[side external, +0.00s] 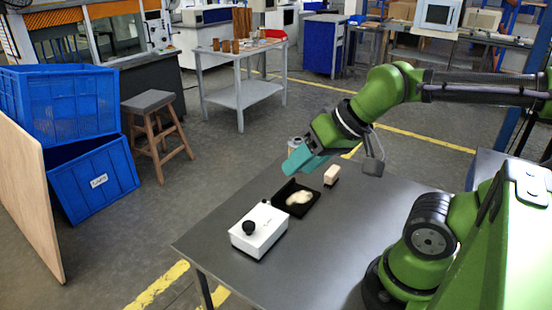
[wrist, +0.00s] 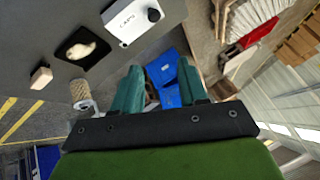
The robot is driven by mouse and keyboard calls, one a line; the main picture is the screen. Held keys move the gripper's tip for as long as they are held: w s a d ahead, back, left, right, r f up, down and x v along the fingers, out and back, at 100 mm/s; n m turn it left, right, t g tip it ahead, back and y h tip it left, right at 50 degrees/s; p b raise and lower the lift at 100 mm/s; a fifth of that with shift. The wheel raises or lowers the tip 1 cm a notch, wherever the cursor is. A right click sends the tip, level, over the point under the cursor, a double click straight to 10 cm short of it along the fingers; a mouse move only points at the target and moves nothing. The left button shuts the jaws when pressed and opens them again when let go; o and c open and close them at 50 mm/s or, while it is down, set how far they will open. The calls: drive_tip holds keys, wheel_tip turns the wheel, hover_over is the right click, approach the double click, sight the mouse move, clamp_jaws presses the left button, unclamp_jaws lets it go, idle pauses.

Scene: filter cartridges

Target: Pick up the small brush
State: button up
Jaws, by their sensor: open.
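The small brush (side external: 331,175) looks like a pale wooden block with a dark underside. It lies on the dark table, just right of a black tray in the side view. It also shows in the wrist view as a pale block (wrist: 41,76) at the left. My gripper (side external: 303,160) has teal fingers and is above the table, up and left of the brush in the side view. In the wrist view my gripper (wrist: 160,82) has its fingers apart with nothing between them. The brush is well outside the fingers, to their left.
The black tray (side external: 283,193) holds a cream-coloured lump (side external: 299,198). A white box (side external: 259,231) marked CAPS, with a black knob, stands at the table's front left. A tan cylinder (wrist: 82,90) stands near the table's far edge. The table's right part (side external: 385,200) is clear.

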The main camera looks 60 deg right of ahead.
drive_tip(key=o, duration=1.1)
drive_tip(key=n+g+h, duration=0.2)
drive_tip(key=n+g, duration=0.2)
drive_tip(key=g, duration=0.3)
hover_over(333, 170)
wheel_tip(333, 170, down, 6)
wheel_tip(333, 170, down, 17)
drive_tip(key=shift+a, duration=0.1)
